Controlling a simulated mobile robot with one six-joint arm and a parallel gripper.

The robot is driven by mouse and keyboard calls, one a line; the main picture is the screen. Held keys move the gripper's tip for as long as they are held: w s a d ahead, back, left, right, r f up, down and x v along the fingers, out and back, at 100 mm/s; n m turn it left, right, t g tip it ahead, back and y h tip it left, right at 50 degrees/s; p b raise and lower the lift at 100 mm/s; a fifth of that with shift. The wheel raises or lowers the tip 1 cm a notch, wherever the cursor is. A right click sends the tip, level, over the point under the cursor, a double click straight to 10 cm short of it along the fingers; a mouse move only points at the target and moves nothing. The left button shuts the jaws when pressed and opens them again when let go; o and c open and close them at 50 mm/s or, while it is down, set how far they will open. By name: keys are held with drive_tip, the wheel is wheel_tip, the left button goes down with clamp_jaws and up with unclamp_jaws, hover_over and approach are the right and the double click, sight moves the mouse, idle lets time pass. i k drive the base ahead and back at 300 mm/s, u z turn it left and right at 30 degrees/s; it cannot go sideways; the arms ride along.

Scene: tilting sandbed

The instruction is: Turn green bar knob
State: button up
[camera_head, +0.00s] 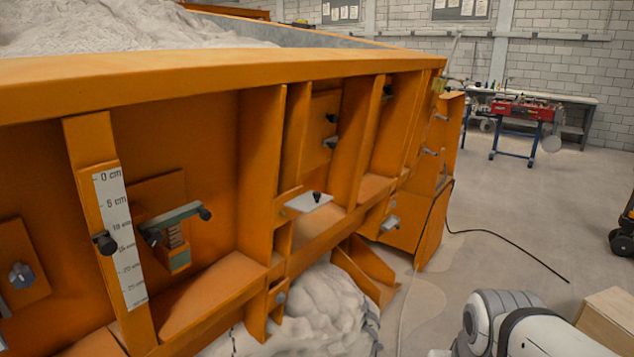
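A grey-green bar (176,215) with dark round ends is mounted on the orange side of the sandbed (215,85), left of the middle. It lies nearly level, its right end slightly higher. A white rounded part of my arm shows at the bottom right, well apart from the bar. My gripper is not in view.
A white centimetre scale (122,240) with a black knob (105,243) stands just left of the bar. Orange ribs and ledges surround it. Pale sand (325,310) lies underneath. A black cable (510,245) crosses the floor. Open floor (560,200) lies to the right.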

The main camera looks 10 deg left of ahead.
sight(153, 236)
drive_tip(key=u, duration=0.4)
drive_tip(key=k, duration=0.95)
drive_tip(key=u, duration=0.4)
drive_tip(key=i, duration=0.5)
drive_tip(key=u, duration=0.05)
